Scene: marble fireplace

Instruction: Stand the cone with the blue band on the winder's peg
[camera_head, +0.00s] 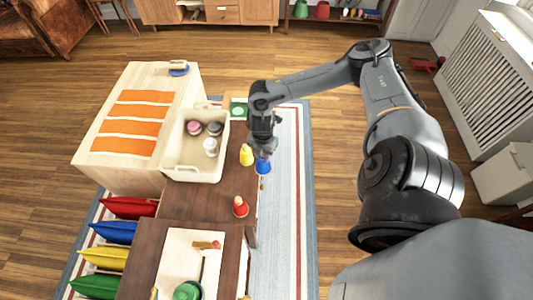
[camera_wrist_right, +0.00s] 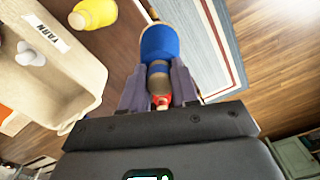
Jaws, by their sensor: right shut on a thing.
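My right gripper (camera_head: 263,148) is shut on a blue cone (camera_head: 263,167) at the right edge of the brown table. In the right wrist view the cone (camera_wrist_right: 160,45) shows a wide blue part, with a narrower grey-brown part between the fingers (camera_wrist_right: 158,72). A small red part (camera_wrist_right: 161,100) shows closer to the palm. A pale board (camera_head: 176,250) near the bottom carries a small wooden piece with a red end (camera_head: 207,245) and a green round thing (camera_head: 187,290). It may be the winder; I cannot make out a bare peg. My left gripper is not in view.
A yellow cone (camera_head: 246,155) stands just left of the held cone, and a red cone (camera_head: 241,207) stands further down the table. A cream bin (camera_head: 173,168) holds several yarn pieces.

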